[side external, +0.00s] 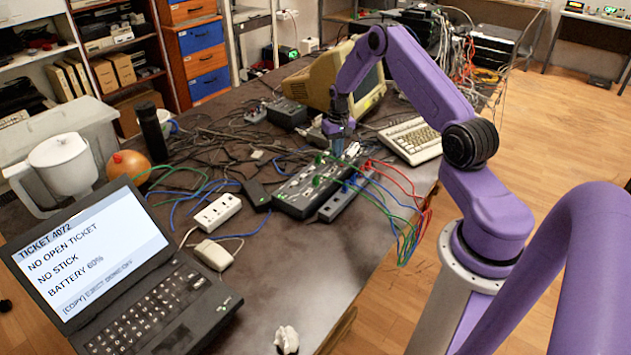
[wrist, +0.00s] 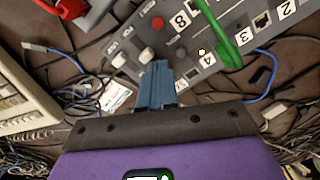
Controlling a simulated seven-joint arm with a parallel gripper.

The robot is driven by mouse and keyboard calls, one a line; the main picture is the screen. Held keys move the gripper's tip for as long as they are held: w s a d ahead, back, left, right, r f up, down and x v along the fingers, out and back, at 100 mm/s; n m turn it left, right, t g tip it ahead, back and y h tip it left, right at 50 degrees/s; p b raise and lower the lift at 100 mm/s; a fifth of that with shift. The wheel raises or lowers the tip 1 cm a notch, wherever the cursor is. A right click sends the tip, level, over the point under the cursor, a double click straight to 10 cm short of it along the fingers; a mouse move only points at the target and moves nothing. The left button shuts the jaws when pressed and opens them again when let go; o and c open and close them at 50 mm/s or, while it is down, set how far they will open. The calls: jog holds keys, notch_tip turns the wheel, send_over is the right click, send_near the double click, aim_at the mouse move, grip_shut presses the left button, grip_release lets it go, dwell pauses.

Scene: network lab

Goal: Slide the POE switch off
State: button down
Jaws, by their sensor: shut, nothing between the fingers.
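In the wrist view the grey switch panel (wrist: 215,55) has numbered ports, a red button (wrist: 157,22) and two pale knobs. One pale knob (wrist: 118,60) is at the panel's end; the other knob (wrist: 148,54) is just beyond my fingertips. Contact cannot be made out. In the side view my gripper (side external: 338,148) is above the far end of the dark switch box (side external: 292,198).
A green cable (wrist: 228,52) is plugged in right of the fingers. Blue, red and green cables surround the box. A beige keyboard (side external: 412,139) and monitor (side external: 325,82) stand close by. A laptop (side external: 110,270) and white power strip (side external: 217,212) are nearer the camera.

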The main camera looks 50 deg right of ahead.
jog(key=shift+s, duration=0.6)
dwell(0.4)
jog(key=shift+r, duration=0.1)
jog(key=shift+w+r, duration=0.15)
jog(key=shift+r, duration=1.35)
jog(key=shift+w+r, duration=0.15)
jog(key=shift+r, duration=1.3)
